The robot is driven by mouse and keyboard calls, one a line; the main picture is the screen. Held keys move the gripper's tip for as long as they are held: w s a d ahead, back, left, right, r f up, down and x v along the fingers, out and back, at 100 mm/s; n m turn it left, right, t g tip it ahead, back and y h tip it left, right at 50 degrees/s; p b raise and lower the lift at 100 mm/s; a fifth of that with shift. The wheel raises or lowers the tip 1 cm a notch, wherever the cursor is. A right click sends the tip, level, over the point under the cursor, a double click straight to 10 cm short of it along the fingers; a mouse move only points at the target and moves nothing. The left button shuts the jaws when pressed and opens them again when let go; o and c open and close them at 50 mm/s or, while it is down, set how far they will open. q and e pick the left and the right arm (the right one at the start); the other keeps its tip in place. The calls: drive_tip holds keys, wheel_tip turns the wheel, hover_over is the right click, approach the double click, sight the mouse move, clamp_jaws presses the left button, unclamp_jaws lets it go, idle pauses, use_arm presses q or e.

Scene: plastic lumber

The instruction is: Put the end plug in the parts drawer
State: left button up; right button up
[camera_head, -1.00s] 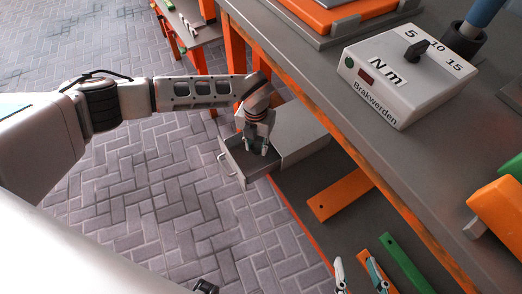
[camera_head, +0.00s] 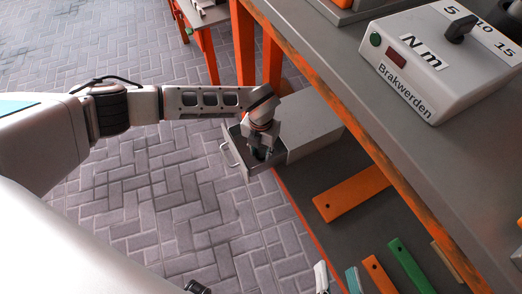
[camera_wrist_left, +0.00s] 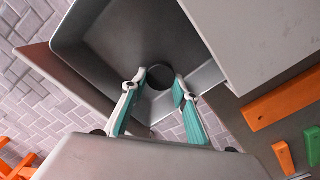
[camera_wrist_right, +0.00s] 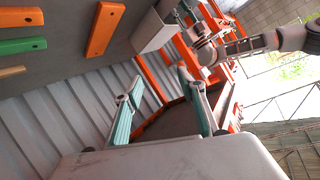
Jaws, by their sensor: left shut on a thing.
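The parts drawer (camera_head: 236,152) is a grey metal drawer, pulled open from its cabinet (camera_head: 305,122) on the lower shelf. Its inside fills the upper middle of the left wrist view (camera_wrist_left: 92,38). My left gripper (camera_head: 261,154) points down into the open drawer. In the left wrist view its teal fingers are closed on the end plug (camera_wrist_left: 160,77), a dark grey round piece above the drawer floor. I cannot tell whether the plug touches the floor. My right gripper (camera_wrist_right: 160,80) is open and empty; its fingertips also show at the bottom of the head view (camera_head: 337,281).
A workbench (camera_head: 340,60) with a grey control box (camera_head: 440,65) stands above the drawer at right. Orange (camera_head: 352,190) and green (camera_head: 411,265) bars lie on the lower shelf right of the drawer. Paved floor left of the drawer is clear.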

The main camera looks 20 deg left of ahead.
sight(262, 152)
use_arm(q)
drive_tip(key=shift+f, duration=0.2)
drive_tip(key=o, duration=0.7)
drive_tip(key=r+p, duration=0.1)
drive_tip(key=r, duration=0.2)
drive_tip(key=shift+w, duration=0.2)
wheel_tip(262, 152, up, 6)
drive_tip(key=shift+w+f+p, duration=0.1)
drive_tip(key=shift+p, duration=1.05)
drive_tip(key=r, duration=0.2)
drive_tip(key=r+p, duration=0.1)
drive_tip(key=shift+s+r, duration=0.35)
use_arm(e)
drive_tip(key=d+n, duration=0.1)
drive_tip(key=d+n+h, duration=0.1)
drive_tip(key=d, duration=0.1)
drive_tip(key=d+n, duration=0.1)
drive_tip(key=d, duration=0.1)
drive_tip(key=shift+w+n+g, duration=0.4)
drive_tip(key=shift+f, duration=0.1)
